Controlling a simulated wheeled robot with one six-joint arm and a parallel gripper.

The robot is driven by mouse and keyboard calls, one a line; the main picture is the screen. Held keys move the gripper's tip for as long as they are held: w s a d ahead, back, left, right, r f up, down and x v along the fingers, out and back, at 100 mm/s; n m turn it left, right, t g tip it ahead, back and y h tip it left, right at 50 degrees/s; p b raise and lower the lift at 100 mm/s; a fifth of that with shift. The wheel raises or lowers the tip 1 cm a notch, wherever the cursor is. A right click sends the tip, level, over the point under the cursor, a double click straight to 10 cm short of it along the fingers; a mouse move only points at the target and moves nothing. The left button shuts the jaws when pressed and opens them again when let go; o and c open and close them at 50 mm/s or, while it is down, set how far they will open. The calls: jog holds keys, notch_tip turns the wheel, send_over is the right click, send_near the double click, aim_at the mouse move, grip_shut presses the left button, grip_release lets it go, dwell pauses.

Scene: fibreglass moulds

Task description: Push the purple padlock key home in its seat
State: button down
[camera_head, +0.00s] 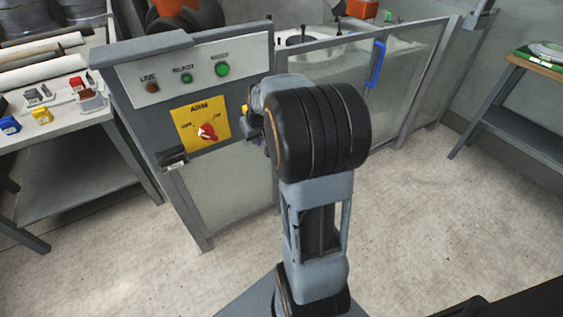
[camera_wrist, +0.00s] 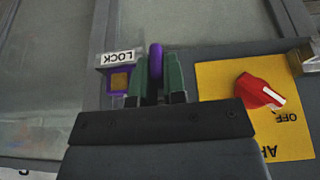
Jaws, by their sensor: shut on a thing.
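My gripper (camera_wrist: 157,72) shows in the wrist view with its two green-faced fingers shut on the purple padlock key (camera_wrist: 155,51). The key's rounded purple end stands up between the fingertips; the rest of it is hidden by the fingers. Just left of the fingers is a purple seat (camera_wrist: 108,79) with a tan square face, under a bracket labelled LOCK (camera_wrist: 119,57). I cannot tell whether the key touches the seat. In the head view my arm hides the seat and most of the gripper; a small bit of purple shows beside the wrist.
A red rotary switch (camera_head: 207,132) on a yellow ARM plate (camera_head: 190,116) is close beside the gripper; it shows in the wrist view (camera_wrist: 262,91). A glazed enclosure with a blue handle (camera_head: 376,64) stands behind.

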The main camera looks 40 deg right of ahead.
jog(key=s+d+b, duration=0.5)
jog(key=b, duration=0.3)
jog(key=shift+s+d+f, duration=0.25)
jog(key=shift+d+f, duration=0.1)
jog(key=shift+f, duration=0.1)
jog(key=shift+w, duration=0.1)
jog(key=shift+w+d+p, duration=0.2)
jog(key=shift+w+p, duration=0.3)
jog(key=shift+w, duration=0.9)
jog(key=shift+w+d+p, duration=0.15)
jog(key=shift+w+p, duration=0.35)
jog(key=shift+w, duration=0.9)
jog(key=shift+w+d+r+p, duration=0.1)
jog(key=shift+w+r+p, duration=0.1)
jog(key=shift+w+p, duration=0.65)
dwell(1.1)
